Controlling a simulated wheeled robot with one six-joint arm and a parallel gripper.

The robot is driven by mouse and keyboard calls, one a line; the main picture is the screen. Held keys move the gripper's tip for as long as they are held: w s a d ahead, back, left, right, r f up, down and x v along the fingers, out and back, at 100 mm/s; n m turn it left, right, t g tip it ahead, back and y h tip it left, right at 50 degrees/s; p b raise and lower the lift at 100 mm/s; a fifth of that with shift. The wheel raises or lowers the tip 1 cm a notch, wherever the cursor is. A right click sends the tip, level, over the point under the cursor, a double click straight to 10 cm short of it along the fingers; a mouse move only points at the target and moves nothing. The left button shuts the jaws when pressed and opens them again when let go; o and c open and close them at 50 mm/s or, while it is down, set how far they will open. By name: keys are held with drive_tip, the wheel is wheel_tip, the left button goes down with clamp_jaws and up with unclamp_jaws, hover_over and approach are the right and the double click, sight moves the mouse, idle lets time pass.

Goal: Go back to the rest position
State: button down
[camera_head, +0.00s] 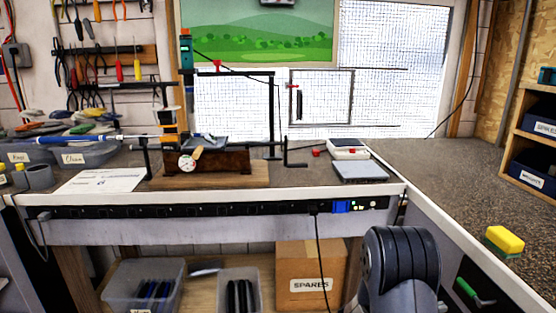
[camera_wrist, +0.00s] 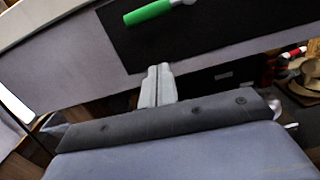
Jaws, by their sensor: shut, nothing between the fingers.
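My gripper (camera_wrist: 158,86) shows in the wrist view with its two pale fingers together and nothing between them. It is apart from the bench, in front of the dark panel (camera_wrist: 190,45) on the bench's front. A green handle (camera_wrist: 148,12) is on that panel, above and slightly left of the fingertips; a green handle also shows at the lower right of the head view (camera_head: 467,288). In the head view a dark part of my arm stands low in front of the bench, and the fingers are hidden there.
The workbench (camera_head: 430,160) turns a corner at the right. A yellow sponge (camera_head: 505,239) lies near its right front edge. A clamp stand on a wooden board (camera_head: 225,176), a scale (camera_head: 360,171) and grey bins (camera_head: 85,153) stand on the back bench. A cardboard box (camera_head: 309,264) is below.

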drive_tip(key=d+r+p, duration=0.1)
drive_tip(key=r, duration=0.1)
drive_tip(key=d+r+p, duration=0.2)
drive_tip(key=shift+w+d, duration=0.2)
drive_tip(key=shift+d, duration=0.1)
drive_tip(key=shift+f, duration=0.15)
